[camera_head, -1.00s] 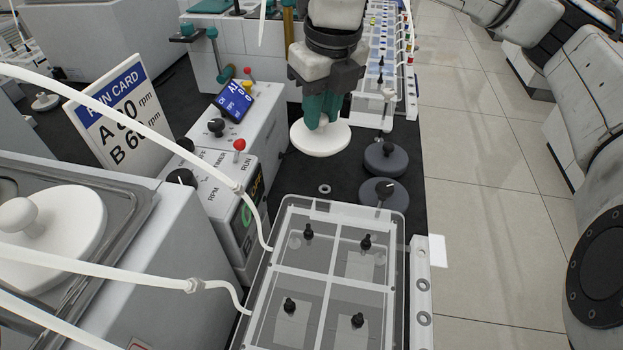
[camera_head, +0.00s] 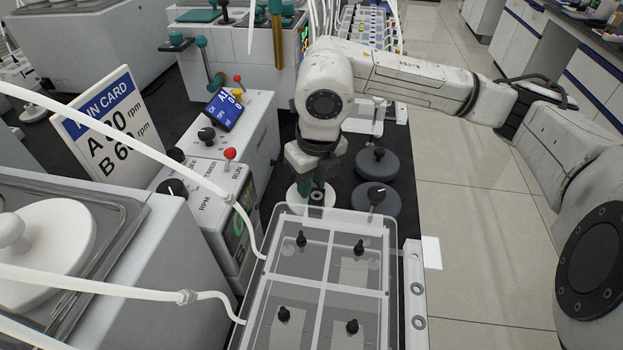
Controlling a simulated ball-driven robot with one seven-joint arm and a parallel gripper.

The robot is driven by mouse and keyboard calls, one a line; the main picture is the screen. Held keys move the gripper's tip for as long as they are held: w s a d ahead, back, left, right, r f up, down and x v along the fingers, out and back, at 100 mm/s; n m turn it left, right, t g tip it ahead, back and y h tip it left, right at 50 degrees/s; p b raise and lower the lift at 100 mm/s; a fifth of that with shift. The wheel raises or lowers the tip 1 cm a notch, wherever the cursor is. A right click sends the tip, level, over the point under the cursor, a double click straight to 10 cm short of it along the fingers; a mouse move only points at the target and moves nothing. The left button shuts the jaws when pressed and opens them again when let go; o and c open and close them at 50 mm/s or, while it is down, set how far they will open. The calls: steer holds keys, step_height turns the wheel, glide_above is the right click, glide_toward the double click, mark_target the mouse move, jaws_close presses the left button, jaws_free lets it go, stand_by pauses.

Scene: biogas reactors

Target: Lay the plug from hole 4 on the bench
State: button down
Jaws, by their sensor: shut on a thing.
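The fingers and wrist cover much of the disc. A small pale ring (camera_head: 316,198) shows at the fingertips, overlapping the disc; I cannot tell whether they touch, or whether the disc rests on the bench. Several black plugs stand in the tank's lid, including a front right one (camera_head: 352,327) and a back left one (camera_head: 301,240). No hole numbers are readable.
Two grey round weights (camera_head: 375,198) sit right of my gripper. A control box (camera_head: 205,195) with a red knob stands on the left, beside a run card (camera_head: 100,115). White tubes (camera_head: 110,275) cross from the left to the tank. A pale strip (camera_head: 414,290) lies along the tank's right side.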

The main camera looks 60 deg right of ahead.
steer(key=shift+f+b, duration=0.15)
steer(key=shift+b, duration=0.15)
steer(key=c, duration=0.9)
jaws_free()
steer(key=shift+r+p, duration=0.2)
steer(key=shift+p, duration=0.1)
steer(key=r, duration=0.4)
steer(key=s+r, duration=0.1)
steer(key=r, duration=0.7)
steer(key=shift+s+a, duration=0.35)
steer(key=shift+a, duration=0.05)
